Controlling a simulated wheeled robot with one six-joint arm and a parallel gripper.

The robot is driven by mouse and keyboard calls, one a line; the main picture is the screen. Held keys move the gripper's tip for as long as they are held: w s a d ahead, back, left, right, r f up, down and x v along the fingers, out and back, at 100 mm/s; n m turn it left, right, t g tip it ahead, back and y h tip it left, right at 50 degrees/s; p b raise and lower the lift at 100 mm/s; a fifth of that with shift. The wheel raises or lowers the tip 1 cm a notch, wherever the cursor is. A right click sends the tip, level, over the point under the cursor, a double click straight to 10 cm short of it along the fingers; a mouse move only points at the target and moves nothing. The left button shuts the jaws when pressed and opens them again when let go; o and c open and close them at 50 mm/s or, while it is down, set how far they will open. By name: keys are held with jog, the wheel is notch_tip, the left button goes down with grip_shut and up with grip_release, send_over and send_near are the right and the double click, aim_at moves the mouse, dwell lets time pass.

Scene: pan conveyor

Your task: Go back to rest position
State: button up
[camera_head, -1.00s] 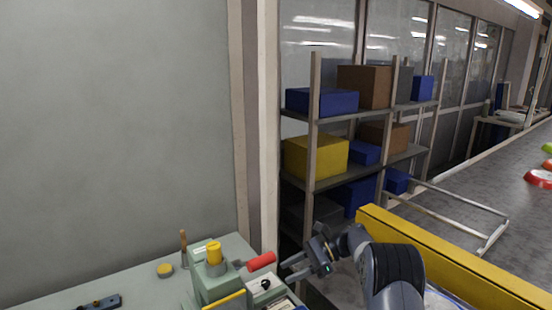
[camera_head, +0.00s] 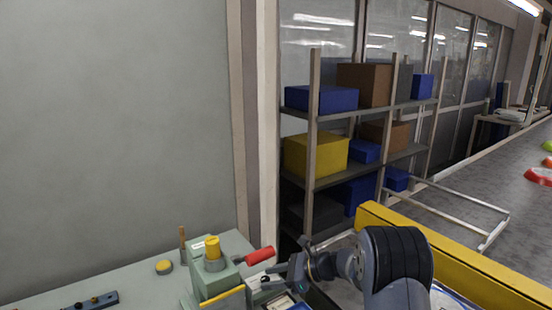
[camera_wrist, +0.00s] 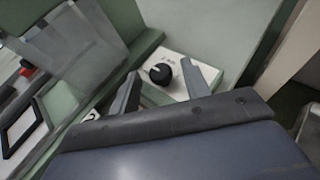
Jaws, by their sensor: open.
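My gripper (camera_head: 270,278) is at the bottom centre of the head view, beside the green machine (camera_head: 212,282) on the bench. Its jaws are open with nothing between them that I can see. In the wrist view my gripper (camera_wrist: 160,88) has its two fingers apart, over a white panel (camera_wrist: 178,66) with a black knob (camera_wrist: 160,74). The knob shows between the fingers; I cannot tell whether they touch the panel. The machine has a red handle (camera_head: 259,256) just above my gripper and a yellow cap (camera_head: 212,247).
The bench (camera_head: 120,285) holds a yellow button (camera_head: 164,267) and a dark block (camera_head: 90,302). A shelf (camera_head: 345,115) with boxes stands behind. Red pans (camera_head: 538,176) lie far right.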

jog(key=m+t+b, duration=0.1)
jog(key=m+t, duration=0.1)
jog(key=s+m+t+h+b, duration=0.1)
jog(key=m+t+b, duration=0.1)
jog(key=shift+a+f+t+h, duration=0.15)
jog(key=shift+a+t+h, duration=0.05)
jog(key=shift+t+h, duration=0.1)
jog(key=m+t+h+b, duration=0.2)
jog(key=m+t+b, duration=0.1)
jog(key=shift+s+a+m+h, duration=0.2)
jog(key=shift+m+h, duration=0.1)
jog(key=shift+s+d+r+b, duration=0.15)
jog(key=shift+d+r+b, duration=0.05)
jog(key=shift+r+b, duration=0.1)
jog(key=p+v, duration=0.1)
jog(key=v, duration=0.7)
jog(key=shift+s+d+r, duration=0.15)
jog(key=shift+s+d, duration=0.1)
jog(key=shift+s, duration=0.05)
jog(key=shift+s+d+r, duration=0.2)
jog(key=shift+s+d, duration=0.15)
jog(key=shift+s, duration=0.1)
jog(key=shift+s+a, duration=0.1)
jog(key=shift+s, duration=0.05)
